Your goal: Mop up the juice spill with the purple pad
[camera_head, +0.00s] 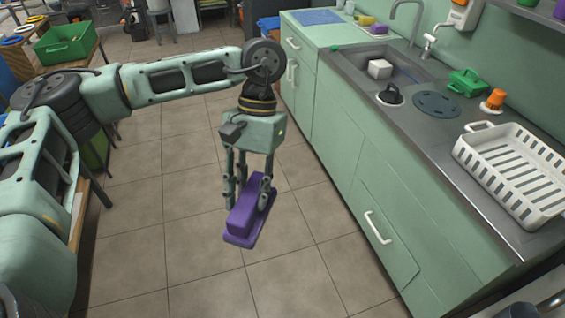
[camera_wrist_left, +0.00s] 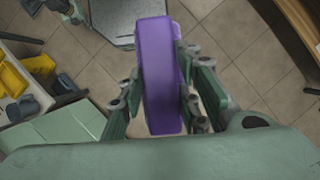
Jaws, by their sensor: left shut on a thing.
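The purple pad (camera_head: 246,214) is held in my left gripper (camera_head: 250,190), above the tiled floor and in front of the green counter. In the left wrist view the pad (camera_wrist_left: 160,75) sits upright between the two fingers of my left gripper (camera_wrist_left: 162,100), which are shut on its sides. The pad looks tilted in the head view. I see no juice spill in either view. My right gripper is not in view.
The green counter (camera_head: 400,220) runs along the right, with a sink (camera_head: 380,68) and a white dish rack (camera_head: 515,172). A green crate (camera_head: 66,44) stands on a table at upper left. The tiled floor (camera_head: 300,270) between is clear.

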